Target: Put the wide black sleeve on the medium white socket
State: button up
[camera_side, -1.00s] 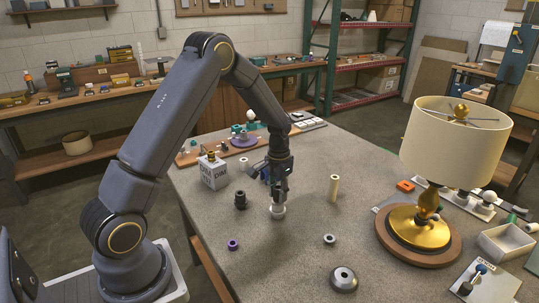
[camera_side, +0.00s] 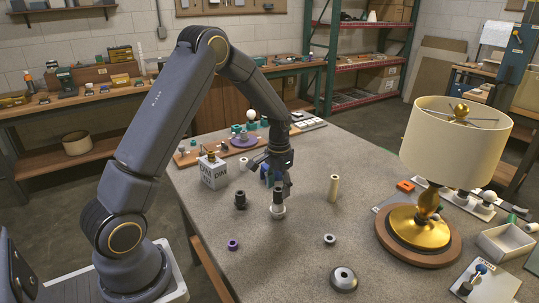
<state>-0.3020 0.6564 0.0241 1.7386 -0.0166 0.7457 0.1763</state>
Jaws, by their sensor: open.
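A black sleeve (camera_side: 278,197) stands upright on top of a white socket (camera_side: 278,212) near the middle of the table. The white lower part of the socket shows below the sleeve. My gripper (camera_side: 280,181) is open, just above and behind the sleeve. Its fingers overlap the sleeve's top in this view, so I cannot tell if they touch it. Another black part (camera_side: 240,199) with a wider foot stands on the table to the left.
A white printed box (camera_side: 214,173) is at the left, and a cream tube (camera_side: 334,188) stands to the right. A small ring (camera_side: 329,239), a grey disc (camera_side: 344,279) and a purple ring (camera_side: 233,244) lie in front. A large lamp (camera_side: 458,140) stands at right.

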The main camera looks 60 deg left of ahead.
aim_at(278, 189)
jog(key=s+d+r+t, duration=0.1)
jog(key=s+d+r, duration=0.1)
jog(key=r, duration=0.6)
jog(key=s+d+r, duration=0.1)
jog(key=d+r, duration=0.1)
jog(key=r, duration=0.6)
jog(key=s+d+r+t, duration=0.1)
jog(key=s+d+r, duration=0.1)
jog(key=s, duration=0.4)
jog(key=s+d+r+m+t, duration=0.1)
jog(key=s+d+t, duration=0.1)
jog(key=s+d, duration=0.2)
jog(key=s+d+r+t, duration=0.1)
jog(key=s+d, duration=0.3)
jog(key=s, duration=0.5)
jog(key=shift+r+m+t, duration=0.3)
jog(key=shift+r+m, duration=0.1)
jog(key=shift+r, duration=0.4)
